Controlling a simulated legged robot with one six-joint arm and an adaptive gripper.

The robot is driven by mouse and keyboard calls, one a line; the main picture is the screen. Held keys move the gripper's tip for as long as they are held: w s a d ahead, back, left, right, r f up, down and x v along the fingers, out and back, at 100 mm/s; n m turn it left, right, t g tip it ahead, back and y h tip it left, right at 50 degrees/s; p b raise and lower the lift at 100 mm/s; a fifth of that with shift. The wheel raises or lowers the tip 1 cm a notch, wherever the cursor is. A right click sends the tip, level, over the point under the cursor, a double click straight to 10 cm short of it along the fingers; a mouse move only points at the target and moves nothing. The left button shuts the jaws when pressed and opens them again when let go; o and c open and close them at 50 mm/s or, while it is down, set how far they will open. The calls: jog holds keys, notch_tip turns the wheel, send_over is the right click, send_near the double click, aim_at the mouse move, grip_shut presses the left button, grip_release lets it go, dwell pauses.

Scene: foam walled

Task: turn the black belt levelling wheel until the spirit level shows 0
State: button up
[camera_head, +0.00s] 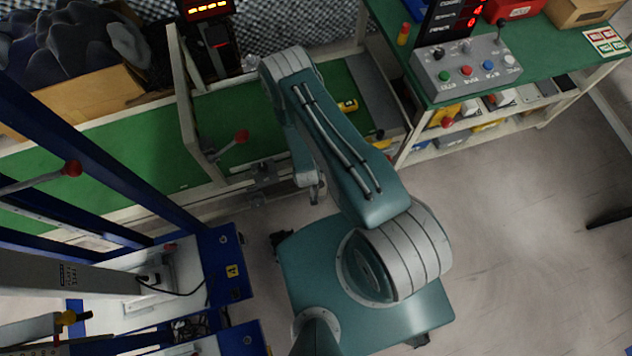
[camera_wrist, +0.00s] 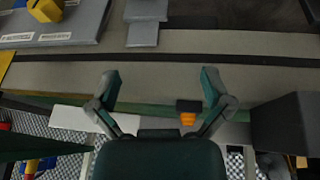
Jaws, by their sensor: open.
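The green conveyor belt (camera_head: 110,142) runs across the left and middle in the head view. A small yellow and black object (camera_head: 347,106) lies on it beside my arm; I cannot tell whether it is the spirit level. A dark grey mechanism (camera_head: 262,178) sits on the belt's near side; I cannot make out the black wheel for certain. My gripper (camera_wrist: 160,76) is open and empty in the wrist view, with its fingers wide apart. A small orange and black piece (camera_wrist: 188,112) shows between the fingers, nearer the right one. No level reading is legible.
Red-knobbed levers (camera_head: 241,137) stand by the belt and the blue frame (camera_head: 223,262). A grey button box (camera_head: 466,72) sits on the green bench at right. A cardboard box (camera_head: 75,100) is behind the belt. The floor (camera_head: 520,220) at right is mostly clear.

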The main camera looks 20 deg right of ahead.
send_near(317, 186)
jog(key=f, duration=0.2)
jog(key=shift+h, duration=0.3)
jog(key=x, duration=1)
jog(key=shift+w, duration=0.45)
jog(key=shift+a, duration=0.1)
jog(key=c, duration=1)
